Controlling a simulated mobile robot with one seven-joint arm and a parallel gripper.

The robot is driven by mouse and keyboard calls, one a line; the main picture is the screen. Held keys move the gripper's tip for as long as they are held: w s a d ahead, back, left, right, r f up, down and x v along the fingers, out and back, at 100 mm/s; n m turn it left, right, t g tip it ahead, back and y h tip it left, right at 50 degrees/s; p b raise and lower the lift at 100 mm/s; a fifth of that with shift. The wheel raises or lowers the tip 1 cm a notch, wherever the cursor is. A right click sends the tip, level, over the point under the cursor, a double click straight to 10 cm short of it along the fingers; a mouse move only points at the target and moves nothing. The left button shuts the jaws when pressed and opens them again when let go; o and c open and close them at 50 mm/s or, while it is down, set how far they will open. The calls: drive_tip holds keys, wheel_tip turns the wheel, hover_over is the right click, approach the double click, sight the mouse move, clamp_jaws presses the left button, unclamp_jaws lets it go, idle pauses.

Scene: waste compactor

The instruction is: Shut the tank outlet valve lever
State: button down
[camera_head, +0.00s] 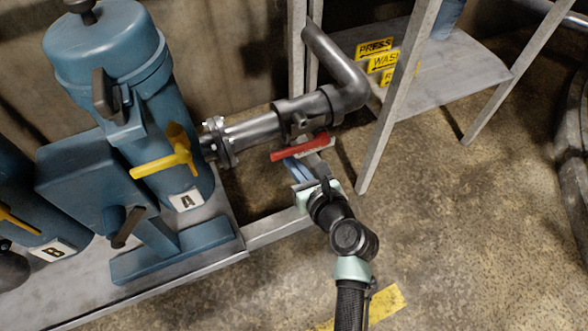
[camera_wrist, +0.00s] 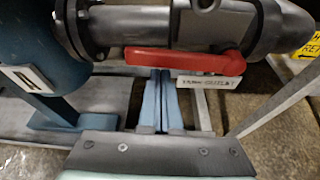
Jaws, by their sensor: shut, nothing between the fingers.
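The red valve lever (camera_head: 299,147) lies roughly along the dark pipe, on its near side. It also shows in the wrist view (camera_wrist: 185,60), where it runs nearly level across the picture. A white label plate (camera_wrist: 209,82) with small print sits just below it. My gripper (camera_head: 291,164) is just in front of and below the lever. Its two blue fingers are together with nothing between them. In the wrist view the fingertips (camera_wrist: 160,72) reach up to the lever's lower edge, left of the label. I cannot tell whether they touch it.
The dark pipe (camera_head: 252,130) joins a blue tank unit (camera_head: 150,100) with a yellow handle (camera_head: 167,160). A grey frame post (camera_head: 396,100) stands right of the valve. A grey shelf (camera_head: 440,85) with yellow signs is behind.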

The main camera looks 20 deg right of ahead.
drive_tip(key=shift+r, duration=0.15)
drive_tip(key=shift+r+m+p, duration=0.2)
drive_tip(key=shift+m+p, duration=0.1)
drive_tip(key=shift+p, duration=0.5)
